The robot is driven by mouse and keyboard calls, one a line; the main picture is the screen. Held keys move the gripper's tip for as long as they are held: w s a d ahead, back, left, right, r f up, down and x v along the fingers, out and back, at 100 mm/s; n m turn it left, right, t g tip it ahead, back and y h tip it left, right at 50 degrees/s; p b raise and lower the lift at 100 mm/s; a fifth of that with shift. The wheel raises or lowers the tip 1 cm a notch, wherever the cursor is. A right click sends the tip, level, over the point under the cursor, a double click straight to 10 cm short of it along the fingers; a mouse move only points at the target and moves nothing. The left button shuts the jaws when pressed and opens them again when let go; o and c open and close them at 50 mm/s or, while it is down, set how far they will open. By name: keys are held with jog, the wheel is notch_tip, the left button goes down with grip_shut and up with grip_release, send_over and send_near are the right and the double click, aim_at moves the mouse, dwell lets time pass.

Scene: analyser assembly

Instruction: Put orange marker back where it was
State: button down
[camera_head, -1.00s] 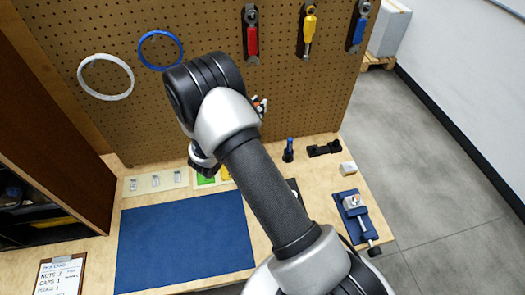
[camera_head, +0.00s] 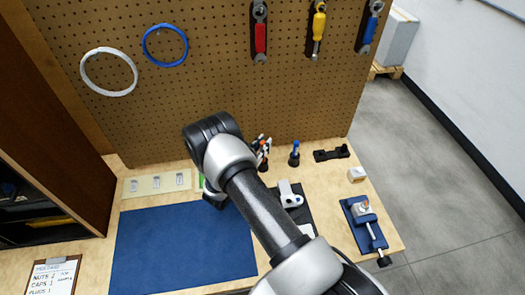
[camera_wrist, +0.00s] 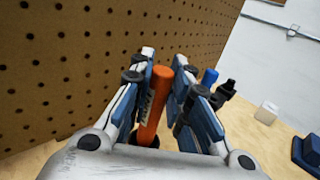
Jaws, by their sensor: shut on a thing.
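The orange marker (camera_wrist: 154,105) stands nearly upright between the fingers of my gripper (camera_wrist: 163,68) in the wrist view. The gripper is shut on it. In the head view, my gripper (camera_head: 262,143) is small and partly hidden behind my arm, just above a small black holder (camera_head: 263,164) on the bench.
The pegboard (camera_head: 220,90) rises close behind the gripper, with hand tools hung above. A black bracket (camera_head: 331,153), a white block (camera_head: 357,174) and a blue vise (camera_head: 364,222) lie right. A blue mat (camera_head: 170,245) covers the bench at left, mostly clear.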

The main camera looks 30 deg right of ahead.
jog(key=shift+f, duration=1.05)
jog(key=shift+f+b, duration=0.25)
jog(key=shift+b, duration=0.15)
jog(key=c, duration=1.5)
grip_release()
jog(key=shift+r, duration=0.15)
